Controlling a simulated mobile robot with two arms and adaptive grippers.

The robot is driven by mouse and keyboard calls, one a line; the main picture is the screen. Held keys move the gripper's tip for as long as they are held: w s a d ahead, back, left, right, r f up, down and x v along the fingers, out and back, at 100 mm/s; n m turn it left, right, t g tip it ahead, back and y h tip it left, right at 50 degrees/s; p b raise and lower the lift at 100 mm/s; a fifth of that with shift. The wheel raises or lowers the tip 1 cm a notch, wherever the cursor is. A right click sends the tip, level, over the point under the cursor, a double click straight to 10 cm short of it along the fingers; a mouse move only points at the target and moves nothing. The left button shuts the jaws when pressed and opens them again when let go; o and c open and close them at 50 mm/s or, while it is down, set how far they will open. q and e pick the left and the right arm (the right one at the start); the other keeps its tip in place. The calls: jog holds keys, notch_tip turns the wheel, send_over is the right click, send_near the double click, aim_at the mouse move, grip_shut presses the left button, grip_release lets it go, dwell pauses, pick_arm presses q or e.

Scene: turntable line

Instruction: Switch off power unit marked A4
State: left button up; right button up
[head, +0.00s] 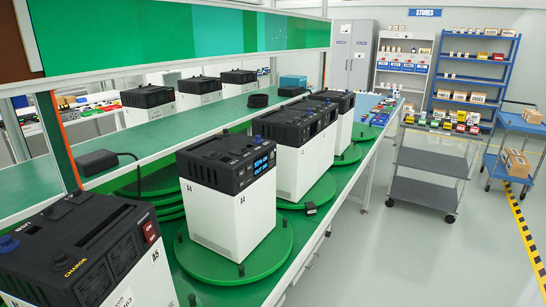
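White power units with black tops stand in a row on green turntables along a green bench. The middle power unit (230,222) has a lit blue display facing right, with text ending in ON. Neither of my grippers is in view.
The middle unit's green turntable (282,247) reaches the bench edge. A black adapter (97,161) with a cable lies on the shelf behind. A grey cart (430,190), a blue cart (517,145) and stocked racks stand at right. The floor right of the bench is clear.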

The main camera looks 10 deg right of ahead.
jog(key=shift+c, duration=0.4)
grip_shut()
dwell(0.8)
